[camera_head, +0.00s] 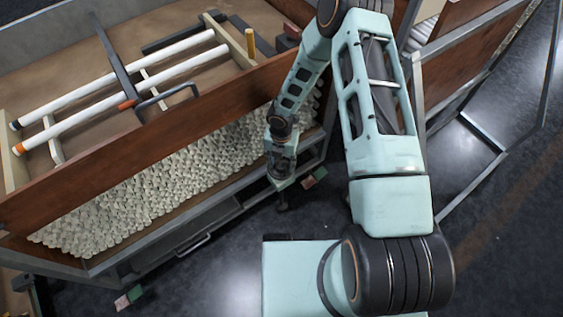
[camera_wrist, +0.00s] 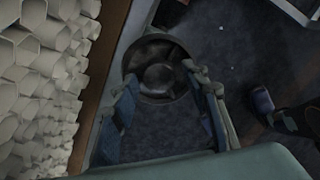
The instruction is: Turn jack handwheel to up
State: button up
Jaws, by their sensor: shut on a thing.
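The jack handwheel (camera_wrist: 157,78) is a dark round wheel with a paler hub in the wrist view, by the outer edge of the bench frame. My gripper (camera_wrist: 163,74) has its two fingers on either side of the wheel and is shut on it. In the head view my gripper (camera_head: 283,178) points down at the bench's front corner. A dark jack post (camera_head: 283,203) shows just below it. The handwheel's grip surfaces are partly hidden by my fingers, and its turn angle cannot be read.
A wooden-sided bench (camera_head: 190,112) holds white tubes (camera_head: 120,80) on a rack. Packed pale hexagonal tube ends (camera_head: 170,180) fill its front. A metal frame (camera_head: 480,130) stands at the right. Red-and-green tags (camera_head: 315,178) show near the bench's lower edge. The dark floor (camera_head: 225,285) in front is mostly clear.

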aim_at(281, 165)
jog(key=shift+w+f, duration=0.15)
jog(key=shift+f, duration=0.15)
jog(key=o, duration=1.2)
jog(key=shift+f, duration=0.1)
jog(key=o, duration=0.8)
jog(key=shift+r, duration=0.2)
jog(key=shift+r, duration=3.7)
